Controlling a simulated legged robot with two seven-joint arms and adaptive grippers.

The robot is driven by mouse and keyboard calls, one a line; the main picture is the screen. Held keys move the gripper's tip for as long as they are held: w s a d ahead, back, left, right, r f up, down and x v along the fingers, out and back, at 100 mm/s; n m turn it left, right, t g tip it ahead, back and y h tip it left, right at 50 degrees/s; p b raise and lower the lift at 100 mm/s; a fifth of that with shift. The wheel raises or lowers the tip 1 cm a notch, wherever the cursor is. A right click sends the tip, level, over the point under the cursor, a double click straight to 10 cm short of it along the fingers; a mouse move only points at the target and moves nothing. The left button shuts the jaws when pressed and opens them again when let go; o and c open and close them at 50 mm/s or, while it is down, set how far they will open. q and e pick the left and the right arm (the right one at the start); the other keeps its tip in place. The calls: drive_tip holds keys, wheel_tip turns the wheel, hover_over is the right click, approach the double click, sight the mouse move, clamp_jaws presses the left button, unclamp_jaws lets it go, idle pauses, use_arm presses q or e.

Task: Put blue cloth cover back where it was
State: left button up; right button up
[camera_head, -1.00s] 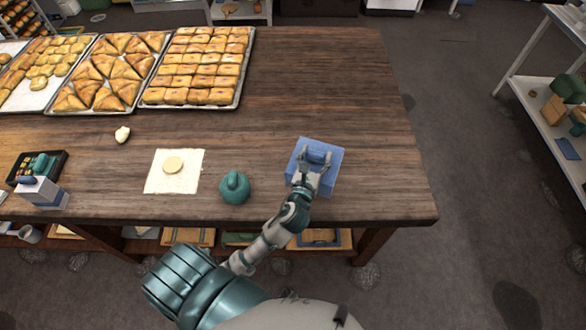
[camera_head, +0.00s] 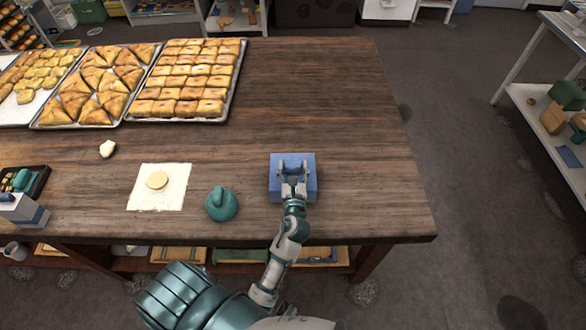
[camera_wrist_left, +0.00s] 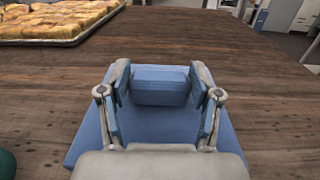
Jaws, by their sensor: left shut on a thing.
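The blue cloth cover (camera_head: 279,186) is a flat blue square with a raised blue block on top. It lies on or just above the wooden table near its front edge; I cannot tell if it touches. My left gripper (camera_head: 293,168) is shut on the raised block from above. In the left wrist view the fingers (camera_wrist_left: 160,80) stand on either side of the block, and the blue cover (camera_wrist_left: 160,124) spreads out beneath them. What lies under the cover is hidden. My right gripper is not in view.
A teal lidded pot (camera_head: 221,205) stands left of the cover. Pastry trays (camera_head: 183,120) fill the back left. The table (camera_head: 340,110) is clear behind and right of the cover.

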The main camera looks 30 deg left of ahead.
use_arm(q)
drive_tip(key=shift+s+a, duration=0.1)
drive_tip(key=shift+a, duration=0.45)
drive_tip(key=o, duration=1.3)
drive_tip(key=shift+a+f, duration=0.2)
drive_tip(key=shift+a, duration=0.1)
drive_tip(key=o, duration=0.4)
drive_tip(key=shift+a+f, duration=0.1)
drive_tip(key=shift+a, duration=0.2)
drive_tip(key=shift+c, duration=0.2)
drive_tip(key=shift+d+r, duration=0.3)
drive_tip(key=shift+d, duration=0.4)
drive_tip(key=v, duration=0.4)
drive_tip(key=shift+d+f, duration=0.1)
drive_tip(key=shift+d, duration=0.05)
drive_tip(key=b+v, duration=0.1)
drive_tip(key=v, duration=0.7)
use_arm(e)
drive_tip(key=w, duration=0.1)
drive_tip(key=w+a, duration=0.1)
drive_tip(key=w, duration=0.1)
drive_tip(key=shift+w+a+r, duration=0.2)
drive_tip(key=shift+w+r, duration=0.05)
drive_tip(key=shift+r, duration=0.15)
